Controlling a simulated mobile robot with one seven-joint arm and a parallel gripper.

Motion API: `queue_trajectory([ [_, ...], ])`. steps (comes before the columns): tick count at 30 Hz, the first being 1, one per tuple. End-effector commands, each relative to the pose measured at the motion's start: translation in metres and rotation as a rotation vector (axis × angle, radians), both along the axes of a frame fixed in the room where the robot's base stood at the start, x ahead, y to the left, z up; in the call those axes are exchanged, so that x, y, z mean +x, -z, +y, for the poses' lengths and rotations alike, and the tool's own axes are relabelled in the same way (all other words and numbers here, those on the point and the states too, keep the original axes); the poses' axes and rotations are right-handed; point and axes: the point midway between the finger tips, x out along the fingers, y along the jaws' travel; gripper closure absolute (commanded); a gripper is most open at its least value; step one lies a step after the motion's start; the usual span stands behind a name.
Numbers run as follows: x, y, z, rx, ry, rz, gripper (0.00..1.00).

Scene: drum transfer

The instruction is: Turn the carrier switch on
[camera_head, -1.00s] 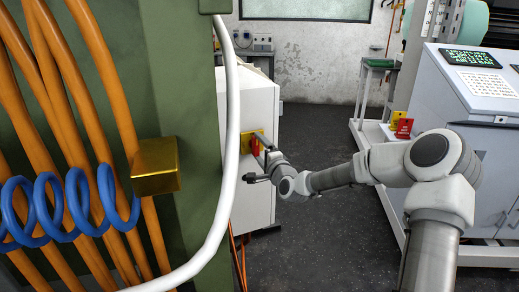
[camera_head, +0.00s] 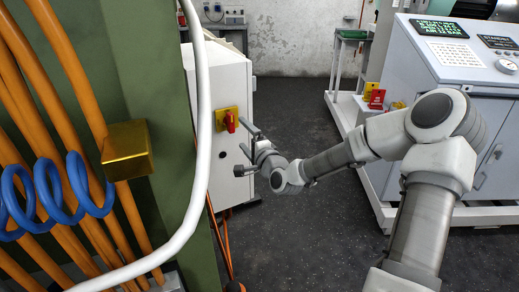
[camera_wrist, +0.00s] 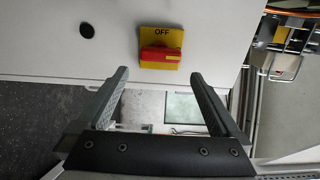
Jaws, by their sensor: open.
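The carrier switch (camera_head: 230,121) is a red rotary handle on a yellow plate, fixed to the side of a white cabinet (camera_head: 222,80). In the wrist view the switch (camera_wrist: 163,58) shows the word OFF above the red handle, which lies crosswise in that picture. My gripper (camera_head: 243,148) is beside the switch, apart from it, a little to its right and lower in the head view. In the wrist view my gripper (camera_wrist: 162,78) is open and empty, with its two fingers spread to either side below the switch. Nothing hides the switch there.
A green post (camera_head: 150,60) with a white hose (camera_head: 203,130) stands left of the cabinet. A white console (camera_head: 450,65) is at the right, with another red and yellow switch (camera_head: 375,98) near it. Dark floor (camera_head: 300,110) lies free between them.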

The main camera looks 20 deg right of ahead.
Motion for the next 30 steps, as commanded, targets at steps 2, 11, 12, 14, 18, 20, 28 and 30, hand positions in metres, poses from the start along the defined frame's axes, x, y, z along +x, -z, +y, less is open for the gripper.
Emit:
queue_trajectory([
  [2,-0.018,-0.002,-0.004,0.001,0.001,0.002,0.0],
  [11,-0.076,-0.001,-0.017,0.002,0.003,0.002,0.0],
  [12,-0.082,-0.001,-0.018,0.001,0.001,0.003,0.0],
  [14,-0.088,-0.001,-0.019,0.001,0.001,0.002,0.0],
  [18,-0.097,0.0,-0.02,0.002,0.0,0.001,0.0],
  [20,-0.098,0.0,-0.021,0.002,0.0,0.001,0.0],
  [28,-0.098,0.0,-0.02,0.0,0.0,0.002,0.0],
  [30,-0.098,0.003,-0.018,-0.015,-0.006,0.013,0.0],
])
